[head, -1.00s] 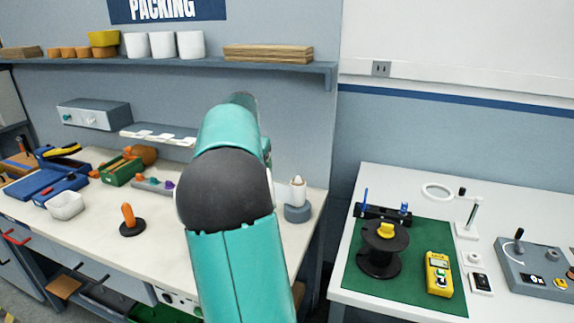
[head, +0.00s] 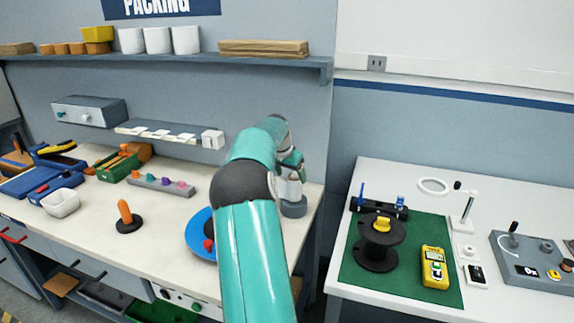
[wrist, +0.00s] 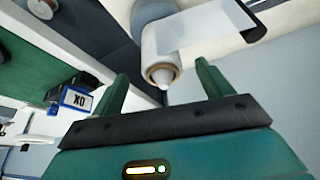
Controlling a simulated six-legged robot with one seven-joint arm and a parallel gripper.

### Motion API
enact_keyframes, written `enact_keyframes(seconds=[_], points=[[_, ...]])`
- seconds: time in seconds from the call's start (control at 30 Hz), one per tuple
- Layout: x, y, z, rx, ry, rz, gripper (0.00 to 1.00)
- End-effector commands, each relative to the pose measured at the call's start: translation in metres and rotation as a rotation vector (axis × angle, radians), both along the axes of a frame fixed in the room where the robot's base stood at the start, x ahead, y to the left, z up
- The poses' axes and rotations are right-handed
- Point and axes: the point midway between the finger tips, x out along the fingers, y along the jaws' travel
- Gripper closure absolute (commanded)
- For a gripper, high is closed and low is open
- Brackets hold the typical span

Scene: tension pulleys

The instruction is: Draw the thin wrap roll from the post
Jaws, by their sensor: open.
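The thin wrap roll (wrist: 152,42) is white with a brown core. It sits around a post whose pale pointed tip (wrist: 168,77) sticks out of the core in the wrist view. My gripper (wrist: 160,82) is open and empty, its two green fingers apart, with the post tip between them and the roll just beyond. In the head view, my gripper (head: 291,160) is above the roll (head: 291,190), which my arm partly hides. The post's round grey base (head: 294,209) stands at the right end of the packing bench.
A blue disc (head: 200,236) with a red knob lies partly behind my arm on the bench (head: 165,225). An orange peg on a black base (head: 127,220) stands left of it. The right table (head: 345,280) holds a black spool (head: 377,252) and yellow meter (head: 434,268).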

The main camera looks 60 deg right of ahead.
Motion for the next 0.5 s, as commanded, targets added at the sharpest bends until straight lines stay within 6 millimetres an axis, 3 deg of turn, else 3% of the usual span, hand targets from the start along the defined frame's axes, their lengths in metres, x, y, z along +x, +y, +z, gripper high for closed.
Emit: enact_keyframes(seconds=[0.3,0.5], points=[[-0.002,-0.021,-0.05,0.001,0.001,0.0,0.22],[-0.003,-0.026,-0.063,0.0,0.0,0.0,0.22]])
